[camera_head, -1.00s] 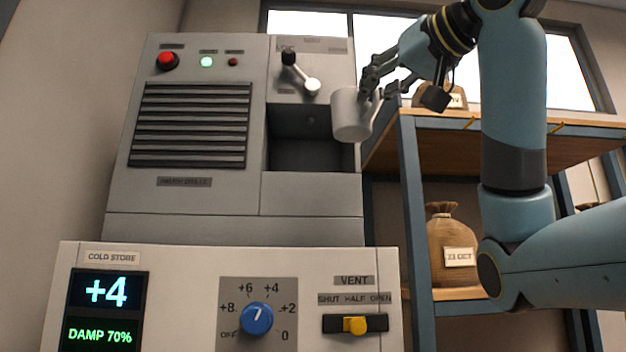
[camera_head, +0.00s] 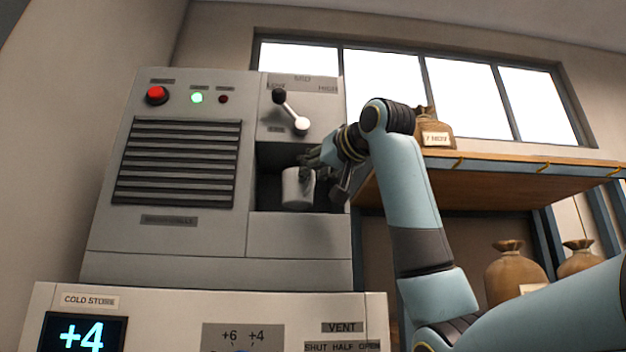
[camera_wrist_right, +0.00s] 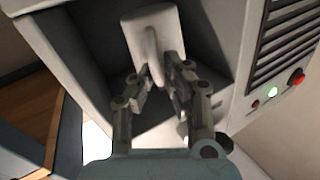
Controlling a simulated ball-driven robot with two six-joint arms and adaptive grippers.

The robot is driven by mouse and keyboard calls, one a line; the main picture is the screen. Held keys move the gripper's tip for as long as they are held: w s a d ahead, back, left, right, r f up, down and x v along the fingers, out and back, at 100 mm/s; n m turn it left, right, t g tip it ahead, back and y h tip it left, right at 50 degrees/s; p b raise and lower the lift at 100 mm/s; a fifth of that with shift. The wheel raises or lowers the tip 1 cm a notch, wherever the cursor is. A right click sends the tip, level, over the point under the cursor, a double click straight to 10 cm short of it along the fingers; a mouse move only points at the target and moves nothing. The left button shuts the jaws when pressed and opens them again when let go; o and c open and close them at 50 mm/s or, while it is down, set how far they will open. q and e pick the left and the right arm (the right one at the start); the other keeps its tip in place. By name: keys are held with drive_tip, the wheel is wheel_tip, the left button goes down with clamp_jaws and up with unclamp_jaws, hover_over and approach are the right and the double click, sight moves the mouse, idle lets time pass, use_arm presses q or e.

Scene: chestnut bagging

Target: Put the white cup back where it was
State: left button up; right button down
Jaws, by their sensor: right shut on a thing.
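The white cup (camera_head: 297,188) is upright in the recess (camera_head: 268,172) of the grey machine, below the lever; I cannot tell whether its base touches the recess floor. My right gripper (camera_head: 310,168) is shut on the cup from its right side, and its fingers hide part of the rim. In the right wrist view the cup (camera_wrist_right: 152,38) shows with its handle between the two fingers of my right gripper (camera_wrist_right: 155,82). My left gripper is not in view.
The machine's lever (camera_head: 291,112) hangs just above the recess. A cold store panel (camera_head: 300,308) stands below the machine. A wooden shelf (camera_head: 480,180) with a labelled sack (camera_head: 437,138) is at the right. More sacks (camera_head: 515,270) sit lower right.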

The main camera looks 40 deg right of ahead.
wheel_tip(320, 180, down, 3)
drive_tip(key=shift+s+d+r, duration=0.1)
drive_tip(key=shift+r, duration=0.05)
drive_tip(key=c, duration=1.4)
unclamp_jaws()
drive_tip(key=b, duration=0.3)
approach(313, 186)
drive_tip(key=shift+s+r, duration=0.15)
drive_tip(key=shift+s, duration=0.4)
drive_tip(key=shift+s+r, duration=0.15)
drive_tip(key=shift+s, duration=0.4)
